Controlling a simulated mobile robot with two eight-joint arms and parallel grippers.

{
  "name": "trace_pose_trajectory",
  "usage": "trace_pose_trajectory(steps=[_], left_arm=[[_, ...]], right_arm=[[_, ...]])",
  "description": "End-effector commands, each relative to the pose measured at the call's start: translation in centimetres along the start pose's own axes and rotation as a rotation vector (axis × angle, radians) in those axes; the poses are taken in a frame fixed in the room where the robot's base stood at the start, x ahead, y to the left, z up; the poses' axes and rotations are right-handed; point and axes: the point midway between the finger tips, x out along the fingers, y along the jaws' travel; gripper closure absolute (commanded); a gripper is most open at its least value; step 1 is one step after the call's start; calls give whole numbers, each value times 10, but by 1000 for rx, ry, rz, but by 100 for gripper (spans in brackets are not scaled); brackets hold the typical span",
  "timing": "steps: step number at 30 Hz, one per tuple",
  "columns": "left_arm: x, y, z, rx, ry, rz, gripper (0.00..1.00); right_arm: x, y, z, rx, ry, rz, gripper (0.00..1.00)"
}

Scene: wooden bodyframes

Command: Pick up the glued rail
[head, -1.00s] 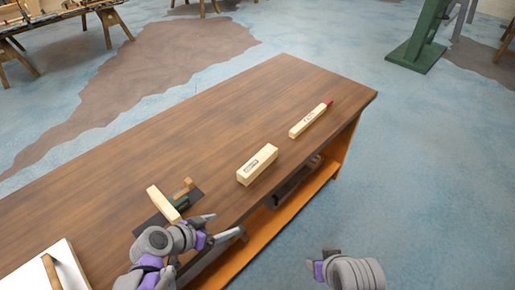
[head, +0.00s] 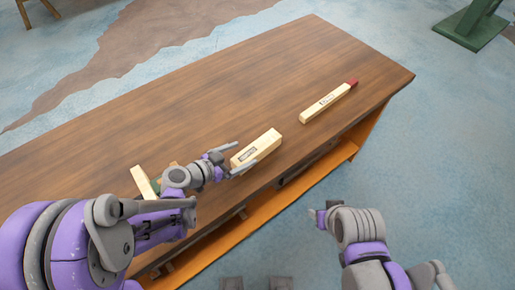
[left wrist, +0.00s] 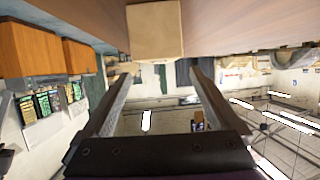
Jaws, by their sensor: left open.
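A long pale wooden rail with a red end (head: 330,102) lies on the bench toward the far right, with small dark marking on its side. A thicker pale wooden block (head: 262,145) with a printed label lies nearer, at the front edge. I cannot tell from its look which is glued; the red end is the only coloured part. My left gripper (head: 243,157) is open and empty at the near-left end of the block, apart from the rail. In the left wrist view the block's end (left wrist: 154,32) shows ahead of the spread fingers (left wrist: 160,76). My right gripper (head: 318,216) hangs off the bench's front; its fingers are unclear.
The brown bench (head: 220,85) has clear room behind the block and rail. Another pale wood piece (head: 143,182) lies left of my left gripper, partly hidden by my arm. An orange lower shelf (head: 230,238) runs below the front edge. A green stand (head: 470,22) is on the floor.

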Motion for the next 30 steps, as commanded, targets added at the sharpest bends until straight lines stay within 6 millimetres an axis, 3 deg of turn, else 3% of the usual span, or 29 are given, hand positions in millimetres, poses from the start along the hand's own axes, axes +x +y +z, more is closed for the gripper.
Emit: trace_pose_trajectory(steps=[18,26,30], left_arm=[[72,0,1,0,-1,0,5],[76,0,1,-1,-2,-1,5],[76,0,1,-1,-2,-1,27]], right_arm=[[-2,0,-2,0,1,0,44],[-2,0,-2,0,1,0,44],[-2,0,-2,0,1,0,44]])
